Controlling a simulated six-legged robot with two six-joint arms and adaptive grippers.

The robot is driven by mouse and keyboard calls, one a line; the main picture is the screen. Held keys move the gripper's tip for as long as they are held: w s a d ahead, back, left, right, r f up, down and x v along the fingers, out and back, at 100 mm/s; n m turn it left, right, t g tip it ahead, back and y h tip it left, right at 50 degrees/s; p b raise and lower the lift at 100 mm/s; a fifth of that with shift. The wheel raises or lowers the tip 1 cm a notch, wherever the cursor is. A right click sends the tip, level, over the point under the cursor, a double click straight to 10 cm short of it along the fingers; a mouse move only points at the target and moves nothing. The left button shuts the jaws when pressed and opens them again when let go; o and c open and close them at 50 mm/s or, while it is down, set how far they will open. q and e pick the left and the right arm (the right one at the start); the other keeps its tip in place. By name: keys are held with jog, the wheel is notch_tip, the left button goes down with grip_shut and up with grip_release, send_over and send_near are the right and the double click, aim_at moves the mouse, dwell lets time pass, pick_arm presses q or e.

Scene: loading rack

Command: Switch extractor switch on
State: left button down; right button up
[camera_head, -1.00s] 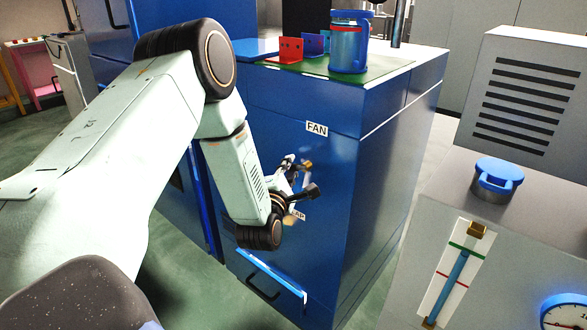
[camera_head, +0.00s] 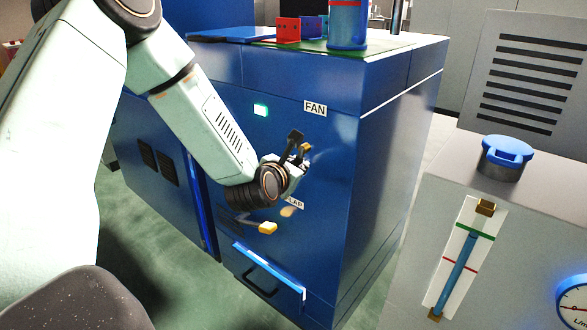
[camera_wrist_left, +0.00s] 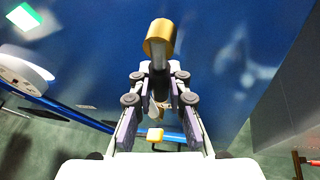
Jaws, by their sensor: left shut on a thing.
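The extractor switch is a short lever with a brass-coloured end cap (camera_wrist_left: 159,38) on the blue cabinet front (camera_head: 330,185), below the white FAN label (camera_head: 315,108). My left gripper (camera_head: 298,152) is at this lever. In the left wrist view its fingers (camera_wrist_left: 159,88) are closed around the pale stem, and the brass cap stands out beyond them. In the head view the fingers hide most of the lever. My right gripper is not in view.
A yellow knob (camera_head: 268,228) sits below, near a partly covered label. A blue-edged flap with a dark handle (camera_head: 262,284) is lower on the cabinet. A grey console with a blue-capped filler (camera_head: 506,153) and a sight gauge (camera_head: 460,262) stands at right.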

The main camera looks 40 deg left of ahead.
pick_arm(q)
jog(key=shift+d+n+h+b, duration=0.4)
jog(key=shift+n+b, duration=0.3)
jog(key=shift+n, duration=0.1)
jog(key=c, duration=1.3)
grip_release()
jog(key=shift+d+f, duration=0.1)
jog(key=shift+v, duration=3.8)
